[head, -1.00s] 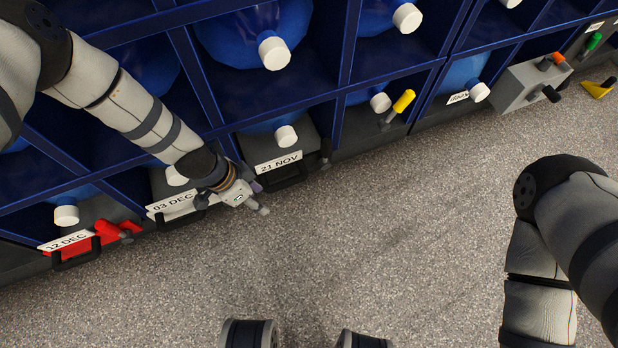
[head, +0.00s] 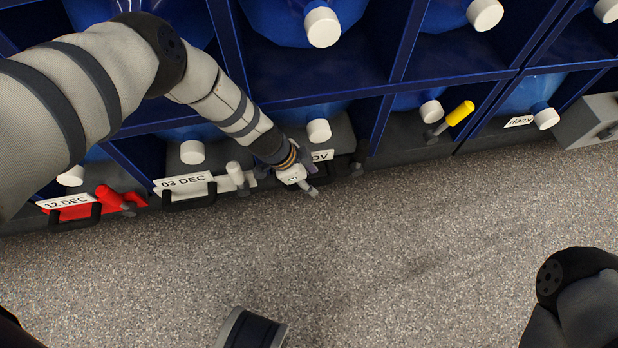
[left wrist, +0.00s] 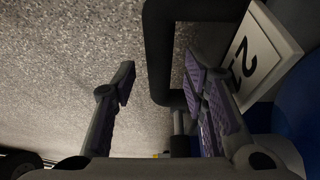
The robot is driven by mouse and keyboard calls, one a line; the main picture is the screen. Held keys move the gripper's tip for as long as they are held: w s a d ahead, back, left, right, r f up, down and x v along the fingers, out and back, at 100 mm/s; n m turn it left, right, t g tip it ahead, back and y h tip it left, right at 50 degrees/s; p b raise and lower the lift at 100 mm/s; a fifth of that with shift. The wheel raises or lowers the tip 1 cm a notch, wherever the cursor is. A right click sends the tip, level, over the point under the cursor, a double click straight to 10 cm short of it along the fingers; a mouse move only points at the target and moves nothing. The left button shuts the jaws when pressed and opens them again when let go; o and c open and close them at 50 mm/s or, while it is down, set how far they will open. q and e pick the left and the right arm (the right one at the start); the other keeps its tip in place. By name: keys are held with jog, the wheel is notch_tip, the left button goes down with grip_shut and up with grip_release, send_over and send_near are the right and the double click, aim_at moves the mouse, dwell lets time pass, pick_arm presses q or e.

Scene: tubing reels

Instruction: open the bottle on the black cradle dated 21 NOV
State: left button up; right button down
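The black 21 NOV cradle (head: 342,138) is in the lower shelf row in the head view. It holds a blue bottle with a white cap (head: 318,130). Its label (head: 322,155) is partly covered by my left gripper, so only "OV" reads. A dark knob (head: 357,162) is at its right end. My left gripper (head: 306,186) is in front of this cradle, low near the floor. In the left wrist view its fingers (left wrist: 160,80) are apart, with the black handle (left wrist: 158,50) showing between them and the label's "2" (left wrist: 243,58) at right. Contact cannot be told. My right gripper is out of view.
The 03 DEC cradle (head: 172,199) with a white knob (head: 236,174) is close on the left, then the red 12 DEC cradle (head: 75,212). A yellow knob (head: 460,113) and a grey block (head: 592,121) are to the right. The speckled floor (head: 400,250) is clear.

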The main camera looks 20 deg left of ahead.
pick_arm(q)
grip_shut()
